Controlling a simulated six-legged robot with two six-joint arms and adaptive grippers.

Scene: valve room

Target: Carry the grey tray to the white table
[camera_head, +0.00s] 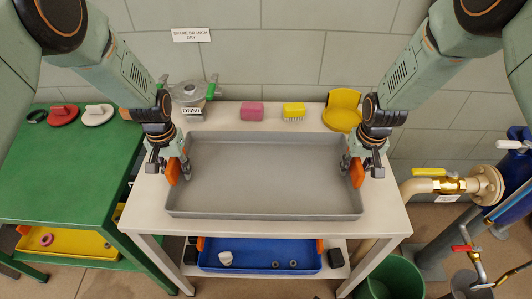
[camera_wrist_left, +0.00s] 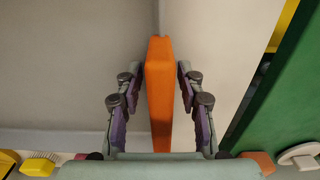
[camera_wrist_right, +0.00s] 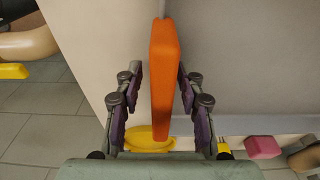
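The empty grey tray (camera_head: 264,170) lies flat on the white table (camera_head: 385,200). It has an orange handle at each end: the left handle (camera_head: 173,172) and the right handle (camera_head: 356,173). My left gripper (camera_head: 168,163) is open around the left handle. In the left wrist view that handle (camera_wrist_left: 160,95) stands between the fingers, with a small gap on both sides. My right gripper (camera_head: 361,163) is open around the right handle. In the right wrist view this handle (camera_wrist_right: 164,80) also stands between the fingers, with narrow gaps.
Behind the tray are a metal valve part (camera_head: 192,95), a pink block (camera_head: 251,111), a yellow brush (camera_head: 293,111) and a yellow holder (camera_head: 342,110). A green table (camera_head: 60,170) stands left. Pipes with a yellow-handled valve (camera_head: 445,184) stand right. A blue tray (camera_head: 260,256) lies on the lower shelf.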

